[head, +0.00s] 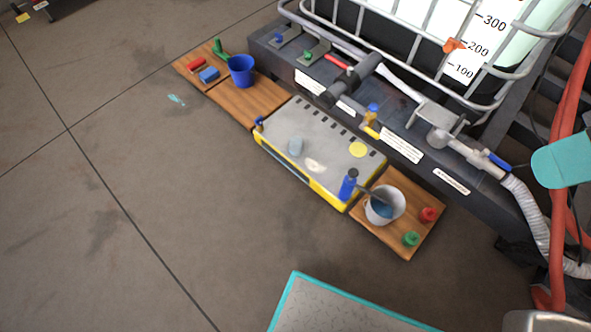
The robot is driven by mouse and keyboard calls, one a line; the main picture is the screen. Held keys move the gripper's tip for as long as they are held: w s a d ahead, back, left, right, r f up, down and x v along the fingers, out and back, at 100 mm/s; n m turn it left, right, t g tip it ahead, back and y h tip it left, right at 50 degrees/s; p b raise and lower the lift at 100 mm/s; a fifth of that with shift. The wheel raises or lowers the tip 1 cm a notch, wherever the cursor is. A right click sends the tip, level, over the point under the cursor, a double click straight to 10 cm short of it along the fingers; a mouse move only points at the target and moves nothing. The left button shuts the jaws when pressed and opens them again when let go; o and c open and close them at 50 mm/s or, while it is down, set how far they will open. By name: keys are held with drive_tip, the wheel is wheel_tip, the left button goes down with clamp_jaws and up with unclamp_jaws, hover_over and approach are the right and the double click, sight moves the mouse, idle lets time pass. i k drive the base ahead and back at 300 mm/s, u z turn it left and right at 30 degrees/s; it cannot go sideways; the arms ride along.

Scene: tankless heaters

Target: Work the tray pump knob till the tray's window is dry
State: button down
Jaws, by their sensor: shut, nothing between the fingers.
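The tray (325,133) is a grey-topped, yellow-edged box on the floor, with dark slots along its back edge. A small blue part (259,124) sits at its left corner, and a taller blue piece (348,185) stands upright at its front right corner. I cannot tell which of these is the pump knob. A dark, bluish strip (285,167) shows along the tray's front wall; I cannot tell whether it is the window or whether it is wet. A pale patch (315,165) and a greyish-blue patch (296,146) lie on the top. My gripper is not in view.
A wooden board (250,100) at the left bears a blue bucket (241,70). Another board (400,235) at the right bears a white bucket (384,205) and red and green pieces. A caged tank (440,40) with pipes stands behind.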

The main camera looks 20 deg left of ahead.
sight(353, 172)
drive_tip(key=u, duration=3.3)
drive_tip(key=i, duration=0.75)
drive_tip(key=z, duration=2.3)
